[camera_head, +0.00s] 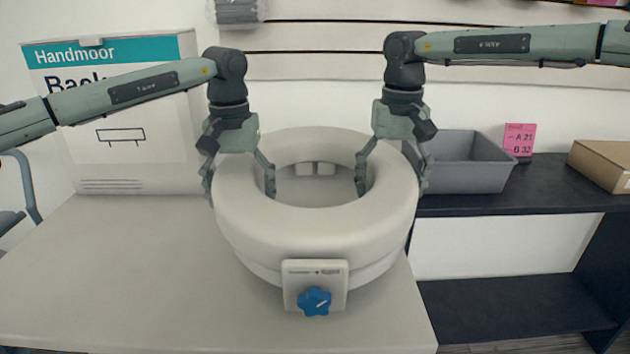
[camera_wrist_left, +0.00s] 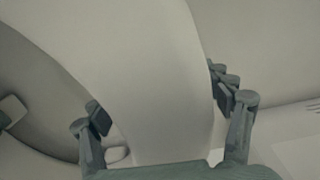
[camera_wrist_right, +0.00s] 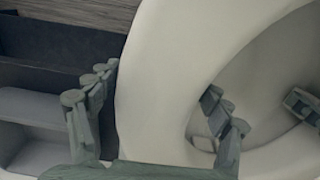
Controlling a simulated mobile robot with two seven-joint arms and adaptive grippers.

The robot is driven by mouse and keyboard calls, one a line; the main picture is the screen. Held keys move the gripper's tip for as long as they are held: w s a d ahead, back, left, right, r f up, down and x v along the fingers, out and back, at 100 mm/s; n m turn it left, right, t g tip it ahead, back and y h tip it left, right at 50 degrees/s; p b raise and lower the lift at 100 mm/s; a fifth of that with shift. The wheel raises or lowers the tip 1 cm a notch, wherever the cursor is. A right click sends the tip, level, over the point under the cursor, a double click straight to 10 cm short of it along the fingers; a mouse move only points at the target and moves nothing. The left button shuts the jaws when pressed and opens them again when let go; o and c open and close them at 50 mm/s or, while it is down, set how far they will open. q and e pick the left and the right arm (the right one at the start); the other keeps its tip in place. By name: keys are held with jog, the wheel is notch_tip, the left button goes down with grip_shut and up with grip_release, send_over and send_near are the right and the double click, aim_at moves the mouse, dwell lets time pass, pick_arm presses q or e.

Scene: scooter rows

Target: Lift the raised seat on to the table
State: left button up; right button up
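The raised seat (camera_head: 316,222) is a thick off-white ring with a blue star-shaped knob (camera_head: 314,301) on a front bracket. It appears level, above the near right part of the white table (camera_head: 120,270); I cannot tell whether its underside touches the top. My left gripper (camera_head: 238,180) straddles the ring's left wall, one finger inside the hole and one outside. My right gripper (camera_head: 392,180) straddles the right wall the same way.
A large Handmoor box (camera_head: 140,150) stands at the table's back left. A dark shelf unit (camera_head: 490,202) stands to the right, with a grey bin (camera_head: 465,165), a pink label (camera_head: 519,138) and a cardboard box (camera_head: 605,163). The table's left and front areas are clear.

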aim_at(237, 165)
pick_arm(q)
jog(key=c, duration=1.5)
pick_arm(e)
jog(key=c, duration=1.5)
pick_arm(q)
jog(key=shift+r, duration=0.2)
pick_arm(e)
jog(key=shift+r, duration=0.2)
